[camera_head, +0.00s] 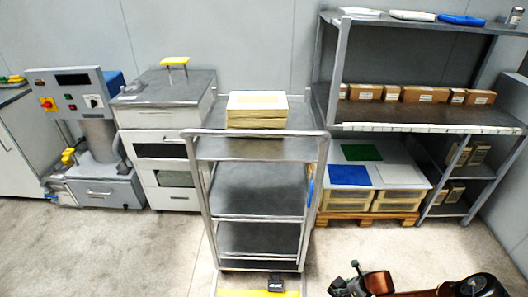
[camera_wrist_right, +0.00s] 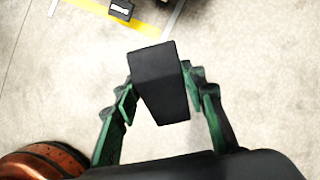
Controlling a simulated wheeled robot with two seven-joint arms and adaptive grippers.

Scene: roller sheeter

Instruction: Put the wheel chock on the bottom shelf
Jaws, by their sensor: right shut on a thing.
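A black wedge-shaped wheel chock (camera_wrist_right: 160,85) is between the green-and-black fingers of my right gripper (camera_wrist_right: 157,92), which is shut on it above the floor. In the head view my right gripper (camera_head: 347,277) is at the bottom right; I cannot make out the held chock clearly there. A second black block with a white label (camera_head: 276,282) lies on the floor by a yellow strip, and also shows at the top of the wrist view (camera_wrist_right: 121,9). The grey trolley (camera_head: 260,188) has stacked shelves, and its bottom shelf (camera_head: 258,239) looks empty. My left gripper is out of view.
A beige stack (camera_head: 257,108) lies on the trolley's top. A drawer cabinet (camera_head: 165,100) and a machine (camera_head: 85,130) stand left. Floor at front left is clear.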

